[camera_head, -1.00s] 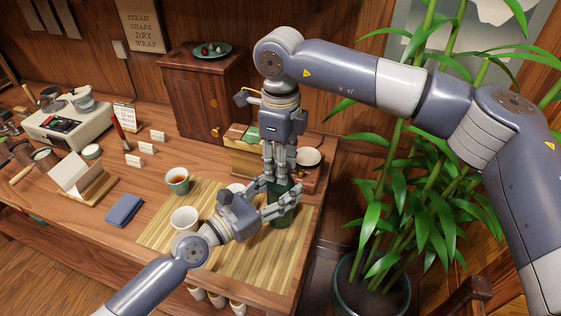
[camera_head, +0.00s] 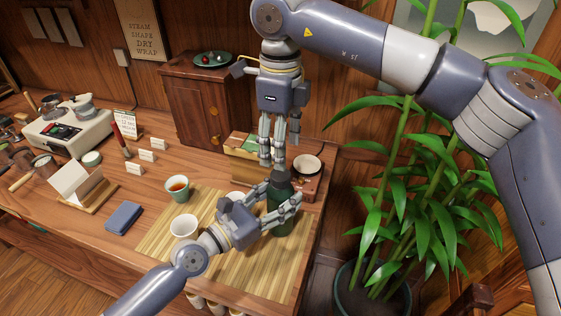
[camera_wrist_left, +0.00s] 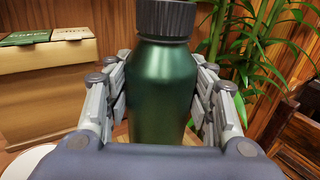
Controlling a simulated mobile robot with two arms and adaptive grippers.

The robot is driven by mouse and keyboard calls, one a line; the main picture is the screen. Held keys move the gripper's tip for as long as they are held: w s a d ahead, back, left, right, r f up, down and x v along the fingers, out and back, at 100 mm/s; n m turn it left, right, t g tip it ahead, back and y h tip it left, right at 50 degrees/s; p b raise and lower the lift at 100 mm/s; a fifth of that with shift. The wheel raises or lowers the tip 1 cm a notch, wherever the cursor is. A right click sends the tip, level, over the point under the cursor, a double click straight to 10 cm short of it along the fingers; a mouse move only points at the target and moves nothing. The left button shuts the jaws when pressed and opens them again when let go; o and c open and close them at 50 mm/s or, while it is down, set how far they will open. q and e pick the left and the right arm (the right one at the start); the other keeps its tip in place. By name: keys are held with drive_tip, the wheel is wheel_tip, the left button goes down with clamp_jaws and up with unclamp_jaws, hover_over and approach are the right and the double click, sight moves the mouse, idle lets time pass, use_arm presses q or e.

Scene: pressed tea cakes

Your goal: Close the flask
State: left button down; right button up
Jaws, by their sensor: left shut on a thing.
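The dark green flask (camera_head: 281,224) stands upright on the bamboo mat at its right side. My left gripper (camera_head: 285,198) is shut around its body from the left, a finger on each side. In the left wrist view the green flask (camera_wrist_left: 163,95) fills the middle, between both fingers. A black ribbed cap (camera_wrist_left: 166,18) sits on its top; its upper edge is cut off there. My right gripper (camera_head: 273,165) points down just above the capped flask, apart from it. Its fingers are close together, and I see nothing between them; how far they are shut is unclear.
The bamboo mat (camera_head: 180,250) also bears a white cup (camera_head: 184,227) and, partly hidden, another cup. A cup of tea (camera_head: 178,188) stands at its back edge. A wooden box (camera_head: 245,160) and a tea tray with a white bowl (camera_head: 306,164) stand behind. A plant (camera_head: 425,190) is right.

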use_arm(q)
drive_tip(key=shift+f, duration=0.1)
use_arm(e)
drive_tip(key=shift+r, duration=2.3)
use_arm(q)
drive_tip(key=c, duration=0.6)
unclamp_jaws()
drive_tip(key=shift+a, duration=0.1)
drive_tip(key=shift+v, duration=5.9)
